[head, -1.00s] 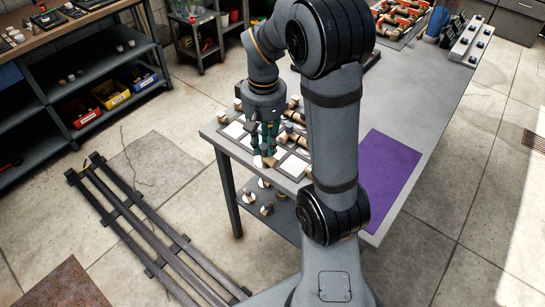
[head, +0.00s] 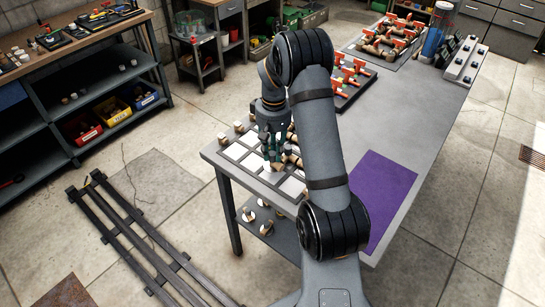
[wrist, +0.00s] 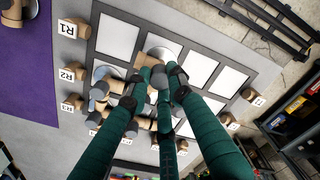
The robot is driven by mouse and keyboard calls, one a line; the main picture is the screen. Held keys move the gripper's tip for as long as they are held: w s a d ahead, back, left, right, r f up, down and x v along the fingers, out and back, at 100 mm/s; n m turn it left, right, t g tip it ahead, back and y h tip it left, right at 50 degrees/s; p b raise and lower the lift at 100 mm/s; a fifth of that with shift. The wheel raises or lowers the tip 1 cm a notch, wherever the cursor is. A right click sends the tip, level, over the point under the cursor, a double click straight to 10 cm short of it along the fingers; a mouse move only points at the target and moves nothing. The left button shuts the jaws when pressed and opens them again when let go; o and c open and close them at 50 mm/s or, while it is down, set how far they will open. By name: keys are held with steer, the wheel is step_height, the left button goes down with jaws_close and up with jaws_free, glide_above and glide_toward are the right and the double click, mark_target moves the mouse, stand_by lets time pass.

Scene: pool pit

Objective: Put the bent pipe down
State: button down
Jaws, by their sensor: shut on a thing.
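The bent pipe (wrist: 147,60), tan with grey ends, shows at my fingertips in the wrist view. My gripper (wrist: 158,82) has dark green fingers and is shut on it, above the grid board (wrist: 90,45) of white squares in dark frames. In the head view my gripper (head: 274,160) is low over the board, at the table's near left end, and a tan end of the pipe (head: 278,168) shows below the fingers. The fingers hide part of the pipe. I cannot tell whether it touches the board.
Other tan and grey pipe pieces (wrist: 105,87) lie on the board close to my fingers. Labelled tan pegs (wrist: 72,72) line its edges. A dark tray (head: 352,82) of red-orange parts stands farther back.

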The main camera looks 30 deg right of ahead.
mark_target(272, 153)
steer(key=shift+f+p, duration=0.35)
steer(key=shift+f, duration=1.4)
steer(key=shift+a+f, duration=0.1)
steer(key=c, duration=1.6)
jaws_free()
steer(key=shift+c, duration=0.2)
steer(key=shift+o, duration=0.4)
steer(key=shift+r, duration=0.6)
step_height(272, 153, up, 11)
steer(key=shift+s+r+b, duration=0.1)
steer(key=shift+b, duration=0.2)
